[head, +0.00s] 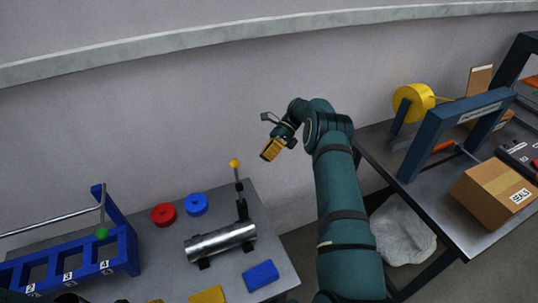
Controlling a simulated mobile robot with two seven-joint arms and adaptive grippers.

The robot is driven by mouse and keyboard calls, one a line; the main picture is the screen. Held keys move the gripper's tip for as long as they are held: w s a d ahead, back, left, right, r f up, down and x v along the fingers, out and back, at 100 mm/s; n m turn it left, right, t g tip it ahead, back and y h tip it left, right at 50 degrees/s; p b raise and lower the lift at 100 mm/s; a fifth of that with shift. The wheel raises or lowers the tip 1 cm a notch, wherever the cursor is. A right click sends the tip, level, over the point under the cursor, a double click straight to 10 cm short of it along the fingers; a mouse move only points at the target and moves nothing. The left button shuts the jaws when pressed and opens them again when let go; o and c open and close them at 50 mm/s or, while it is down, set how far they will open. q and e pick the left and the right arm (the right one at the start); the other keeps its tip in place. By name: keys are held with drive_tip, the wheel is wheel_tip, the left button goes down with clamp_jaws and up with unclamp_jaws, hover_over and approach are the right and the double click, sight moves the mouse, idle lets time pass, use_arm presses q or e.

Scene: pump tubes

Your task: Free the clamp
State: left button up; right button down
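A black clamp (242,208) with an upright lever and a yellow ball knob (235,163) stands at the right end of a shiny metal tube (220,243). The tube lies on dark supports on the left table. My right gripper (268,154) hangs in the air above and to the right of the knob, apart from it. A yellow part shows at its tip; I cannot tell whether this is its fingers or a held thing. My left gripper is not in view.
Red (163,215) and blue (197,204) discs, a blue block (261,275) and a blue numbered rack (75,265) share the left table (273,222). The right table bears a carton (490,190), a blue frame (432,140) and a yellow spool (413,102).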

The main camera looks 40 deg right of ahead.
drive_tip(key=shift+w+d+r, duration=0.1)
drive_tip(key=shift+d+r, duration=0.05)
drive_tip(key=shift+d, duration=0.35)
idle(0.4)
